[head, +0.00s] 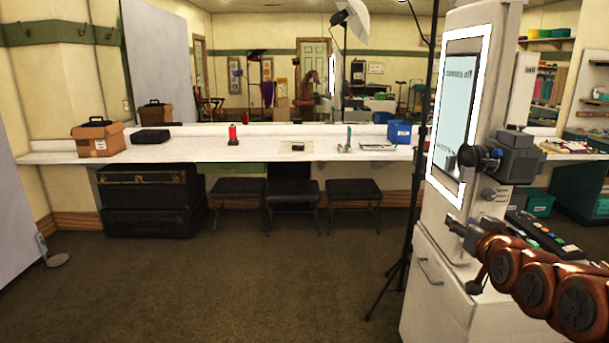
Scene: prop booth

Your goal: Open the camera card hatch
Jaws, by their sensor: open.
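A grey camera (518,158) with a dark round lens part facing left is beside the lit screen of the white booth cabinet, at the right in the head view. Its card hatch cannot be made out at this size. My gripper (465,252) is below and a little left of the camera, at the end of my copper-brown arm, apart from it. It is open, with nothing visible in it. My arm comes in from the right edge.
The white booth cabinet (435,290) and a black light stand (403,240) are close on the left of my gripper. A dark tray (543,235) lies below the camera. A long white counter (260,150) and stools (237,188) stand behind.

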